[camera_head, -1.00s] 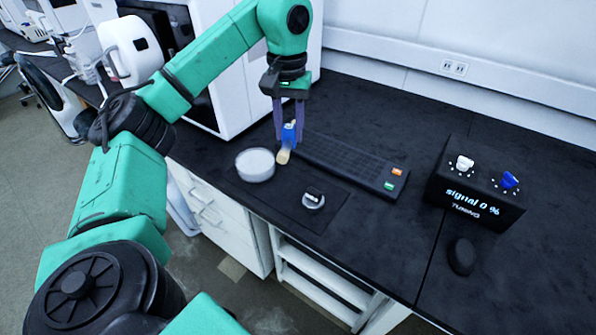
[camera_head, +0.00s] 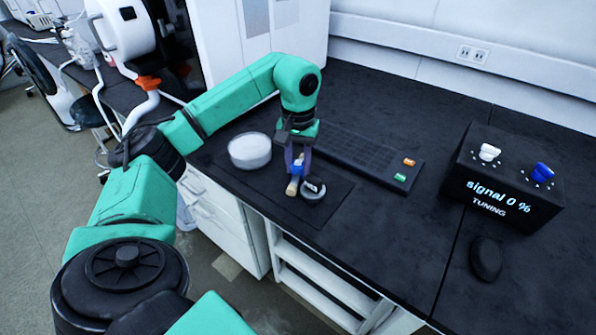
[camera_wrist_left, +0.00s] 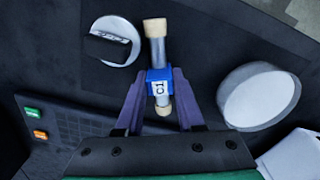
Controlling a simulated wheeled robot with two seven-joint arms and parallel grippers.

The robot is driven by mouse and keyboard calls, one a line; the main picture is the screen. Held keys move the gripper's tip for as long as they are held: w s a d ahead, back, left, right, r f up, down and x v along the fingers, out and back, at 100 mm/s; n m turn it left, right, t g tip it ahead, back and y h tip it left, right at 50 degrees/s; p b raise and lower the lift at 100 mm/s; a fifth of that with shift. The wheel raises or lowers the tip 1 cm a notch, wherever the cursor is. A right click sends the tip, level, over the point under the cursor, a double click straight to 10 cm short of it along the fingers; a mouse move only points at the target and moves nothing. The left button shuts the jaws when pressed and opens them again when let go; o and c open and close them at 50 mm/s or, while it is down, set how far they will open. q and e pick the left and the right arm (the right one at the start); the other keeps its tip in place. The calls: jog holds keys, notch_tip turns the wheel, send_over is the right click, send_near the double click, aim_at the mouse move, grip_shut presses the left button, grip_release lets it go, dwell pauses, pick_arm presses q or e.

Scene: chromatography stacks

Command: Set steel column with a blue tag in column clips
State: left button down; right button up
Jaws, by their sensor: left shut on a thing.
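The steel column (camera_wrist_left: 159,52) has tan end caps and a blue tag marked C1. In the head view, its blue tag and a tan end (camera_head: 292,187) show below the fingers. My left gripper (camera_head: 298,160) is shut on the column at the blue tag, over the dark mat, fingers pointing down. A round pale piece with a black, lettered bar (camera_head: 314,190) lies right beside the column; it also shows in the left wrist view (camera_wrist_left: 112,42). I cannot tell whether this is the column clips. My right gripper is out of view.
A white round dish (camera_head: 250,151) stands left of the mat (camera_head: 330,206). A dark keyboard-like panel (camera_head: 358,153) with green and orange keys lies behind. A black tuning box (camera_head: 507,182) with white and blue knobs reads signal 0 %. A dark mouse-like object (camera_head: 486,258) lies in front of it.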

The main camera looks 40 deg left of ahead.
pick_arm(q)
jog(key=shift+w+f, duration=0.1)
jog(key=shift+f, duration=0.7)
jog(key=shift+f, duration=0.1)
jog(key=c, duration=0.5)
grip_release()
